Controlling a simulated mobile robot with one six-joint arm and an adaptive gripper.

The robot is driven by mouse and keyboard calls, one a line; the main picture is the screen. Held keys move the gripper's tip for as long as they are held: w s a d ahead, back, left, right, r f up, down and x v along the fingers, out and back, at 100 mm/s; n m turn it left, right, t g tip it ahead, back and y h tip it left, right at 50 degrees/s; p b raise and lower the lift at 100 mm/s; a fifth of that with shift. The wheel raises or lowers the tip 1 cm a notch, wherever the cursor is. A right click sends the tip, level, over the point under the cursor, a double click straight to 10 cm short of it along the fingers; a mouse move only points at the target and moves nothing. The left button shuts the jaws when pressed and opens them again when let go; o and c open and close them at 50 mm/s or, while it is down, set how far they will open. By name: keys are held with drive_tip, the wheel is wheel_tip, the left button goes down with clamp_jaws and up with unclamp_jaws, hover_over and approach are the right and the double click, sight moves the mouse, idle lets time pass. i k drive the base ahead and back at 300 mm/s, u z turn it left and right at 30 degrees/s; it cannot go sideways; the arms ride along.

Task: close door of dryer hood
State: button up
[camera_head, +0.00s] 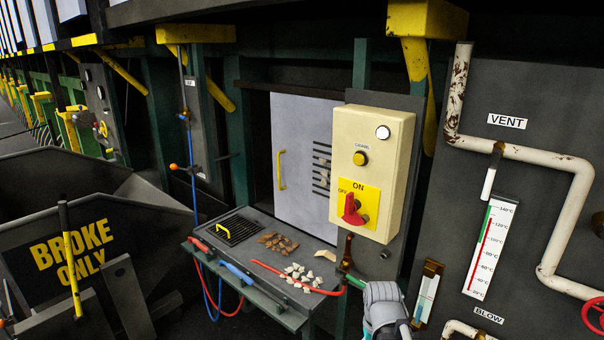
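The door (305,140) is a pale grey flat panel with slots on its right part. It stands upright in a dark frame behind the shelf. Its yellow bar handle (282,170) is upright near the left edge. A dark gap shows left of the door; I cannot tell whether it is ajar. The control box hides part of its right side. A grey rounded part of my arm (382,305) shows at the bottom, right of the shelf and well apart from the handle. No gripper fingers can be made out.
A cream control box (372,170) with a red switch juts out right of the door. A shelf (290,318) below holds scraps, hoses and a grate (238,230). White pipes (540,160) run at right. A dark broke bin (100,225) stands at left.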

sight(302, 137)
drive_tip(key=u, duration=0.25)
drive_tip(key=i, duration=1)
drive_tip(key=u, duration=0.65)
drive_tip(key=i, duration=0.8)
drive_tip(key=u, duration=0.4)
